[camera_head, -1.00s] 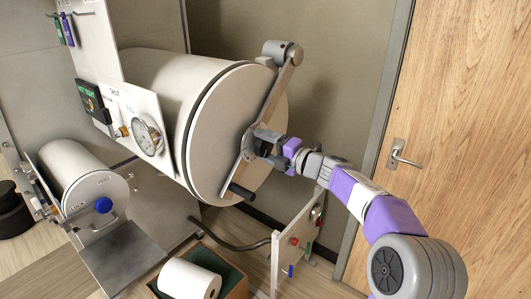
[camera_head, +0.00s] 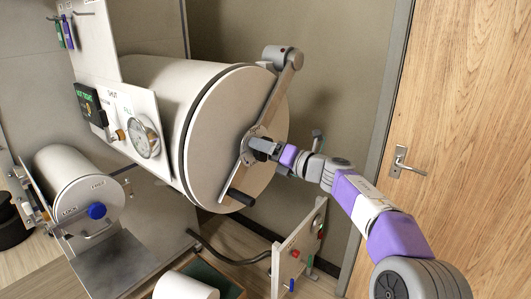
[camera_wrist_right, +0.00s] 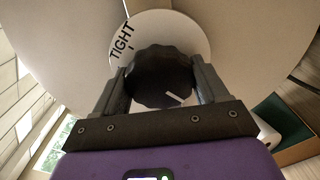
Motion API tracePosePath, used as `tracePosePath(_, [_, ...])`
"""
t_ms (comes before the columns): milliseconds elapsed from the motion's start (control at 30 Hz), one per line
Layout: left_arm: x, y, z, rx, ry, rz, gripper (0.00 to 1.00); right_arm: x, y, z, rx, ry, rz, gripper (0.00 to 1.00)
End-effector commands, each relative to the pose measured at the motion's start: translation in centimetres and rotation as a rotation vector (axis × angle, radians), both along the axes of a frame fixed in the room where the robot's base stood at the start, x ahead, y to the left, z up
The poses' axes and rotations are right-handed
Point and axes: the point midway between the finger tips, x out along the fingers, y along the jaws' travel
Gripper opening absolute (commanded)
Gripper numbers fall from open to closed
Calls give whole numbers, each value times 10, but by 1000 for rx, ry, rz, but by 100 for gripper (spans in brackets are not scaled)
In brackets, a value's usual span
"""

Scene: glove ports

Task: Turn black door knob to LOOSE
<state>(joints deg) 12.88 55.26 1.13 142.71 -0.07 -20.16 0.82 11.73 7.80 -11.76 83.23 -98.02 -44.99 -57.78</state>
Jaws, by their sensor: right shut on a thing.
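The black door knob (camera_wrist_right: 160,72) sits on a white round dial plate (camera_wrist_right: 172,24) in the right wrist view. The word TIGHT is at the plate's upper left. A short white line shows on the knob's lower right face. A LOOSE label is not visible. My right gripper (camera_wrist_right: 161,84) has a finger on each side of the knob and is shut on it. In the head view my right gripper (camera_head: 263,148) is at the centre of the large round white door (camera_head: 213,150) and mostly hides the knob. My left gripper is out of view.
A grey bar (camera_head: 281,95) with a black handle (camera_head: 240,197) crosses the door beside my gripper. A gauge panel (camera_head: 121,107) is left of the door. A smaller drum with a blue knob (camera_head: 97,211) is lower left. A small labelled panel (camera_head: 299,247) stands below my right arm.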

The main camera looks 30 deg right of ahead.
Motion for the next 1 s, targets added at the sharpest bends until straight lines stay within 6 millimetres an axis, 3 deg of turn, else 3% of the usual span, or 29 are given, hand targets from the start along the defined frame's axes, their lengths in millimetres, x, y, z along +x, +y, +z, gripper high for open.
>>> tracePosePath(433, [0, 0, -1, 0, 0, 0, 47, 0, 2, -5, -12, 4, 6, 42])
tracePosePath(467, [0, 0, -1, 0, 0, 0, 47, 0, 2, -5, -12, 5, 5, 74])
tracePosePath(600, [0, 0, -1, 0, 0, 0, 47, 0, 1, -4, -11, 3, 4, 96])
tracePosePath(1000, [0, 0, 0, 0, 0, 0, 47, -9, -4, -2, -9, 1, 0, 97])
